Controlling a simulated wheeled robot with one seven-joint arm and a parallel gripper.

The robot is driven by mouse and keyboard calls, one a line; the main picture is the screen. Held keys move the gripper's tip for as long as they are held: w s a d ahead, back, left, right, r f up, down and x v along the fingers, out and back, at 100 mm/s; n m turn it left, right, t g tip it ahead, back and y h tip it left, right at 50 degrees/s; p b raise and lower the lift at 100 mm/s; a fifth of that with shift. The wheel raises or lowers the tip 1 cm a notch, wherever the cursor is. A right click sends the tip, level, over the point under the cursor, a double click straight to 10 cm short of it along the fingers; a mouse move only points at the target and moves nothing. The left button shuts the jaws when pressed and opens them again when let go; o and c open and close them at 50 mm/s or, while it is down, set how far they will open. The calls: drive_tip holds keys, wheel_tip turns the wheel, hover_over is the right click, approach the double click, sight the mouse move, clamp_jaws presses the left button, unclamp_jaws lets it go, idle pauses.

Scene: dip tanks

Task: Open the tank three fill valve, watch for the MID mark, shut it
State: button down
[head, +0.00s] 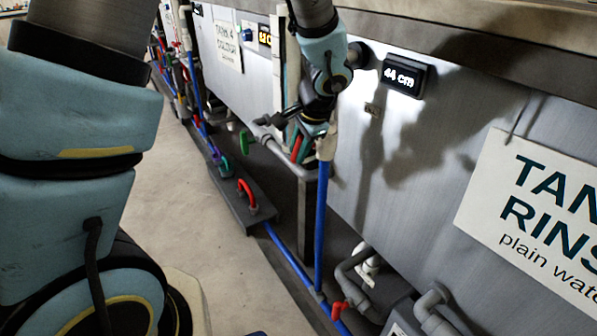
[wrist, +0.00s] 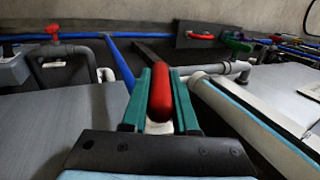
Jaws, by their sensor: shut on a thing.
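My gripper (head: 303,140) is at the tank front in the head view, below my wrist. In the wrist view its green jaws (wrist: 160,80) are shut on a red handle (wrist: 160,97), one jaw on each side. The red handle also shows in the head view (head: 296,149), small and partly covered by the jaws. A blue pipe (head: 321,225) runs down just below it. The nearest tank (head: 440,140) has a lit display (head: 403,76) reading 44 cm. Its sign (head: 545,210) is cut off; "RINS" and "plain wate" show, but no number. I cannot make out a MID mark.
A red lever (head: 338,308) sits low by grey pipes (head: 355,272). Another red handle (head: 246,193) is on a dark floor plate (head: 250,213), with a green handle (head: 244,142) beyond. A sign for tank 4 (head: 228,43) hangs farther along. The floor (head: 190,190) at left is clear.

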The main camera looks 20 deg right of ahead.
drive_tip(key=shift+d+f+t+y+b, duration=0.15)
drive_tip(key=shift+t+b, duration=0.5)
drive_tip(key=shift+b, duration=1.4)
drive_tip(key=shift+a+f+t+y+b, duration=0.15)
drive_tip(key=shift+t+b, duration=0.45)
drive_tip(key=shift+b, duration=1.45)
drive_tip(key=shift+d+f+t+b, duration=0.15)
drive_tip(key=shift+t+b, duration=0.5)
drive_tip(key=shift+b, duration=1.4)
drive_tip(key=t+b, duration=0.4)
drive_tip(key=b, duration=0.6)
drive_tip(key=shift+f+y, duration=0.1)
drive_tip(key=shift+y, duration=0.3)
drive_tip(key=t+b, duration=0.3)
drive_tip(key=b, duration=0.2)
drive_tip(key=shift+y+b, duration=0.3)
drive_tip(key=shift+b, duration=0.1)
drive_tip(key=shift+r+t+b, duration=0.3)
drive_tip(key=shift+t+b, duration=0.3)
drive_tip(key=shift+b, duration=0.65)
drive_tip(key=shift+r+t+b, duration=0.2)
drive_tip(key=shift+t+b, duration=0.2)
drive_tip(key=shift+b, duration=0.1)
drive_tip(key=shift+r, duration=0.1)
drive_tip(key=c, duration=0.7)
unclamp_jaws()
